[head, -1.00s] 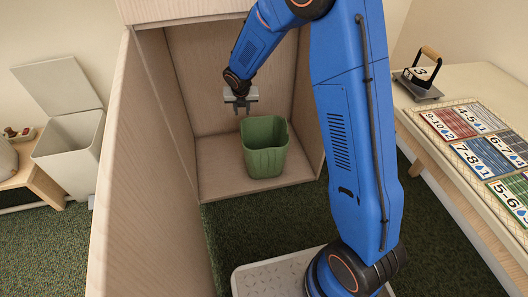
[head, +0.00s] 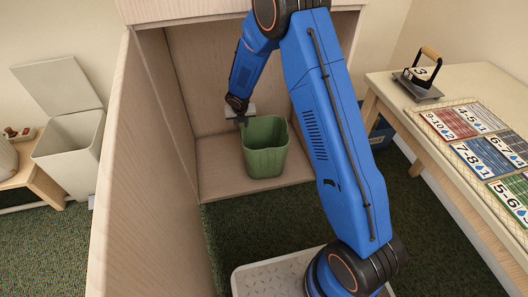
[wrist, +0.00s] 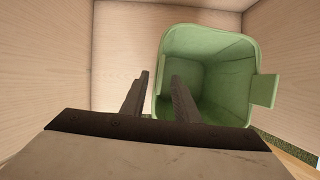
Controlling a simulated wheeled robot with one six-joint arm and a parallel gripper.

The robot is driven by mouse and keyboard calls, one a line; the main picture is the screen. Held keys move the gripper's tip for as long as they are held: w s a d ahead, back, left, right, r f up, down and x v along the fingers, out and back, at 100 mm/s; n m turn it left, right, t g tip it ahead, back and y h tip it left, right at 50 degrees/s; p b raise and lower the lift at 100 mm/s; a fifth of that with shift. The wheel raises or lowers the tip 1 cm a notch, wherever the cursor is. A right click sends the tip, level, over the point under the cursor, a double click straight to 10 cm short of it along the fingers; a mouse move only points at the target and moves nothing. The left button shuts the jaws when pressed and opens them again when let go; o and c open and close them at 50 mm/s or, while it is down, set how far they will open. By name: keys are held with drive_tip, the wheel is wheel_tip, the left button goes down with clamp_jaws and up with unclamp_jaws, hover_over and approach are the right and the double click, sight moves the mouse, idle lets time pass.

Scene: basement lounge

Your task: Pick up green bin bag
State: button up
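A green open-topped bin (head: 265,158) stands upright on the floor of a wooden cubby; I see no separate bag in it. In the wrist view the bin (wrist: 225,50) shows its empty inside and a tab on its right rim. My gripper (head: 241,122) is at the bin's back left rim, partly hidden behind it in the head view. In the wrist view my gripper (wrist: 160,82) has its two fingers apart. The bin's left wall shows in the gap between them, with the right finger over the opening. I cannot tell whether either finger touches the wall.
The wooden cubby (head: 150,170) has side walls close around the bin. A pale lidded bin (head: 70,155) stands outside on the left. A table (head: 455,85) with number cards is on the right.

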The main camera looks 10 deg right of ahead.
drive_tip(key=shift+x, duration=2.9)
drive_tip(key=shift+s, duration=0.2)
